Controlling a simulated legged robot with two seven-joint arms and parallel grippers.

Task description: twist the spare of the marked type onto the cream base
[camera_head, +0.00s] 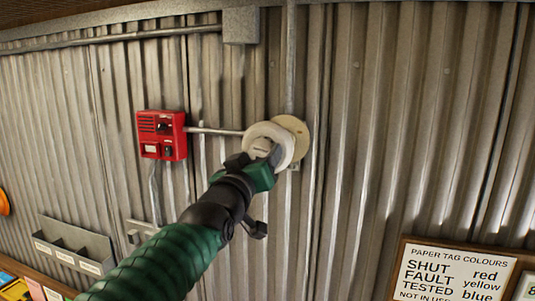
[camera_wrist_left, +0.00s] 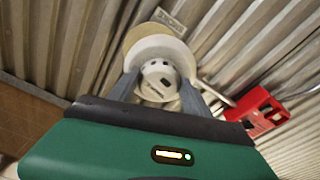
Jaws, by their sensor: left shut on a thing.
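The cream base (camera_head: 296,126) is a round plate fixed to the corrugated wall; its edge shows behind a white round detector (camera_head: 283,132). In the left wrist view the detector (camera_wrist_left: 158,78) has a wide rim and a raised, slotted centre, and the base (camera_wrist_left: 155,33) shows behind its upper edge. My left gripper (camera_head: 268,158) is shut on the detector's raised centre, with a finger on each side in the wrist view (camera_wrist_left: 158,88). The detector overlaps the base, set a little to its left in the head view; I cannot tell whether they touch. My right gripper is not in view.
A red call box (camera_head: 161,135) is on the wall to the left, with a conduit running to the base. A grey labelled bin rack (camera_head: 75,246) is at lower left. A framed tag-colour sign (camera_head: 452,273) is at lower right. The wall right of the base is clear.

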